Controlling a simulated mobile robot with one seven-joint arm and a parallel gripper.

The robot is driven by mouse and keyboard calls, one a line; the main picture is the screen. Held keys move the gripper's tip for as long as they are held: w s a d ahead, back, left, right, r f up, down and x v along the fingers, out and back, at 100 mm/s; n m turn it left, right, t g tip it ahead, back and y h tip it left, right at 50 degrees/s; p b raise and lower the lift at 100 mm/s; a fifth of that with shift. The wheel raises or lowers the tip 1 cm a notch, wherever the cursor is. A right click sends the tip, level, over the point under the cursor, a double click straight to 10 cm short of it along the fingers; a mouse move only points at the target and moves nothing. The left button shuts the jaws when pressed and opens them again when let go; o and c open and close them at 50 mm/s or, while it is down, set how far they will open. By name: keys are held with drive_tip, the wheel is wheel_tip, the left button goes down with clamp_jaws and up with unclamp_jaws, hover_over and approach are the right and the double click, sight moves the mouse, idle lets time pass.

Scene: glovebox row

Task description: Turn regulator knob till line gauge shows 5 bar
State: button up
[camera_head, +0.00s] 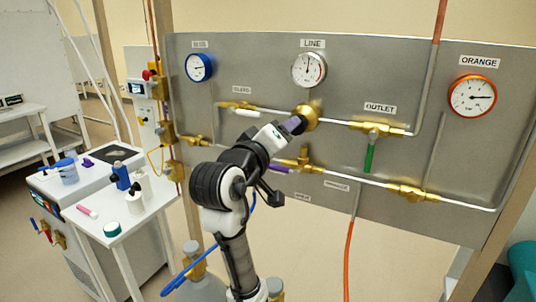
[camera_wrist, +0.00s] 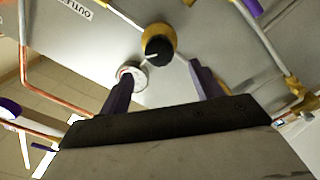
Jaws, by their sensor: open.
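The regulator knob (camera_wrist: 157,50) is black with a white mark and sits on a round brass body; the wrist view shows it beyond my open fingers, roughly between them. In the head view the brass regulator body (camera_head: 311,113) shows, with its knob mostly hidden by my gripper (camera_head: 296,125). The gripper reaches up close to it; contact cannot be told. Purple fingers of my gripper (camera_wrist: 163,70) stand apart and empty. The line gauge (camera_head: 309,69), under the LINE label, has its needle about straight up; its numbers are too small to read. It also shows partly in the wrist view (camera_wrist: 132,76).
A blue gauge (camera_head: 200,67) and an orange gauge (camera_head: 472,96) flank it on the grey panel. A green-handled outlet valve (camera_head: 370,157) and a purple handle (camera_head: 280,169) stick out below. A white side table (camera_head: 130,222) with bottles stands at left.

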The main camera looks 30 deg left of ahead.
drive_tip(key=s+b, duration=0.1)
drive_tip(key=s, duration=0.5)
drive_tip(key=shift+a, duration=0.1)
